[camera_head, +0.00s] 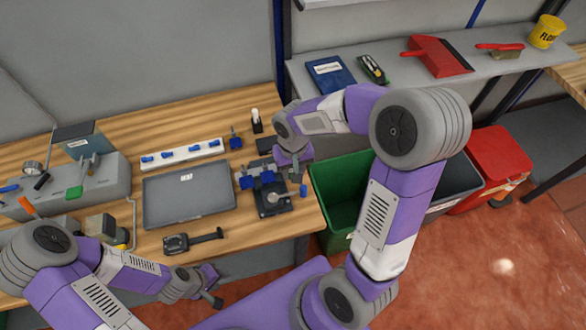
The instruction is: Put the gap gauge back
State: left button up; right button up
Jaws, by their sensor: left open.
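A dark hand tool with a blocky head and a narrow bar, likely the gap gauge (192,241), lies on the wooden bench near its front edge, below the grey tray. My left gripper (212,292) is low at the front of the bench, below and apart from that tool. It is open, with nothing seen between its fingers. My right arm reaches in from the right, and its wrist is over the black fixture (273,200) with blue parts. My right gripper (268,172) is small and partly hidden there; I cannot tell its jaw state.
The grey tray (188,195) fills the bench middle. A white rail (180,153) with several blue clips lies behind it. A grey tool block (75,188) stands at the left. Green (340,190) and red (497,160) bins stand right of the bench, below a shelf (400,92).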

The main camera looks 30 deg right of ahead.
jog(key=shift+r+p, duration=3.35)
jog(key=shift+r, duration=1.15)
jog(key=shift+f, duration=0.1)
